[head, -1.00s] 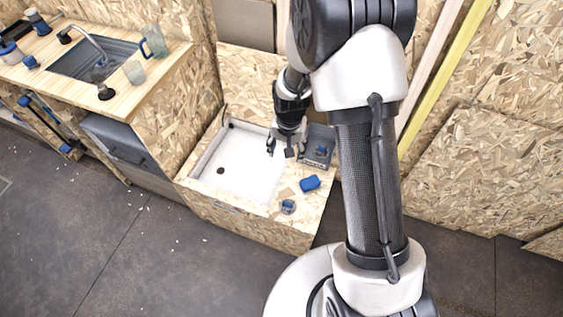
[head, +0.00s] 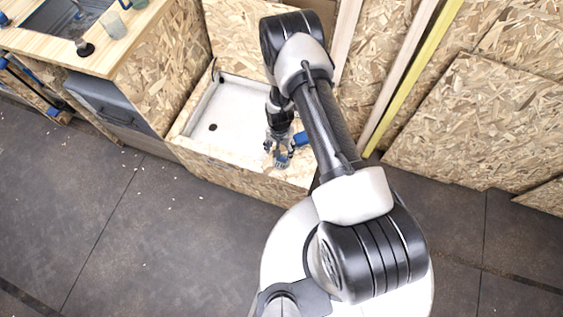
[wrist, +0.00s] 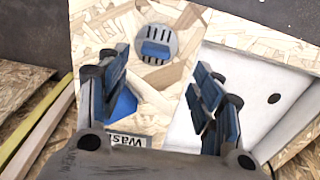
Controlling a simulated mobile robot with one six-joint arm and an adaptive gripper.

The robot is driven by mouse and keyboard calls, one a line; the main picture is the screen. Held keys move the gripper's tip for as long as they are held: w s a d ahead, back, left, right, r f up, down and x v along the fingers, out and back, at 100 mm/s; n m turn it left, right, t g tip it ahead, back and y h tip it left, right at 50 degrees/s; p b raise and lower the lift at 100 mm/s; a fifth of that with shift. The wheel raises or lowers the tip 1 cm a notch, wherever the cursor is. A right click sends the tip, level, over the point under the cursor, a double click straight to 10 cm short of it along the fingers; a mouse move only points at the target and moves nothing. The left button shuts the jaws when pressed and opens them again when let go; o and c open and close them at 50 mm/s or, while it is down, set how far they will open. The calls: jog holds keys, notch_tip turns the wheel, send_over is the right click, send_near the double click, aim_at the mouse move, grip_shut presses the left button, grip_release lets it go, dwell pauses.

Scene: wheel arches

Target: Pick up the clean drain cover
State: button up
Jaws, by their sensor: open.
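The drain cover (wrist: 165,35) is a round grey disc with dark slots and a blue raised part in its middle. It lies flat on the wooden ledge beside the white basin, ahead of my fingertips in the wrist view. In the head view the drain cover (head: 282,163) shows small, next to my gripper (head: 274,146). My gripper (wrist: 160,82) is open and empty, with blue-padded fingers apart above the ledge. The cover lies beyond the gap between them, apart from both fingers as far as I can tell.
A blue block (wrist: 122,105) lies on the ledge, partly behind the left finger; a labelled grey box (wrist: 130,141) is nearby. The white basin (head: 233,117) has a dark drain hole (head: 212,127) and raised wooden edges. A wooden counter (head: 125,47) stands at left.

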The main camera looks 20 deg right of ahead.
aim_at(282, 157)
notch_tip(282, 157, down, 3)
jog(key=shift+f+b, duration=0.1)
jog(key=shift+b, duration=0.3)
jog(key=f+b, duration=0.1)
jog(key=f, duration=0.2)
jog(key=f+b, duration=0.1)
jog(key=f, duration=0.1)
jog(key=shift+s+d+f+b, duration=0.15)
jog(key=shift+s+d+b, duration=0.1)
jog(key=shift+b, duration=0.1)
jog(key=shift+c, duration=0.4)
jog(key=c, duration=1.1)
